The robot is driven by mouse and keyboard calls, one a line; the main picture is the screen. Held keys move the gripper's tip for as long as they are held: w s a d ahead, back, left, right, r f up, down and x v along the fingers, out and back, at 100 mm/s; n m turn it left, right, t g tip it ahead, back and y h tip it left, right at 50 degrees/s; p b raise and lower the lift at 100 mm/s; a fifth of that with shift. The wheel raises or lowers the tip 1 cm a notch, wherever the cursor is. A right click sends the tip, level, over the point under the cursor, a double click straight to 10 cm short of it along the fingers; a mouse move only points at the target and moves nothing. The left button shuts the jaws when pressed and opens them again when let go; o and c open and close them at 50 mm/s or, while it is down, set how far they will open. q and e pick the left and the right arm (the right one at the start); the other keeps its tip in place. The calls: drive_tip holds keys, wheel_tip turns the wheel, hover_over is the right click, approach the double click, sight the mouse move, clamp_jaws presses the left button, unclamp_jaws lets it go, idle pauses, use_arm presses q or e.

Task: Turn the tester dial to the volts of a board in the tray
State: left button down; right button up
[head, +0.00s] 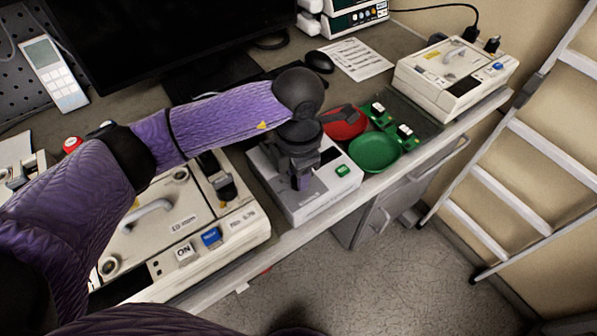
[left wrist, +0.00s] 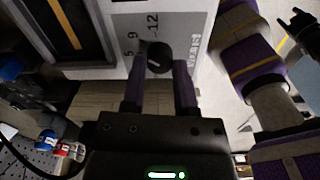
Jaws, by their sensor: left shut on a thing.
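The tester (head: 318,198) is a pale box with a grey top and a small green window, near the bench's front edge. My left gripper (head: 302,182) points down over its front part. In the left wrist view, the black dial (left wrist: 158,58) sits between the fingertips of my left gripper (left wrist: 159,85), which is shut on it. The scale 5, 9, 12 shows beside it. A short white mark shows on the dial, but I cannot tell its exact setting. The tray (head: 428,122) at right holds green boards (head: 405,132); their volts are too small to read.
A red dish (head: 345,124) and a green dish (head: 374,153) lie between tester and tray. A ladder (head: 520,150) stands at right.

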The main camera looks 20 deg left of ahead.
use_arm(q)
drive_tip(key=shift+w+m, duration=0.1)
drive_tip(key=shift+m, duration=0.3)
drive_tip(key=c, duration=0.5)
unclamp_jaws()
drive_tip(key=shift+r, duration=0.1)
wheel_tip(320, 180, up, 7)
drive_tip(key=p, duration=0.5)
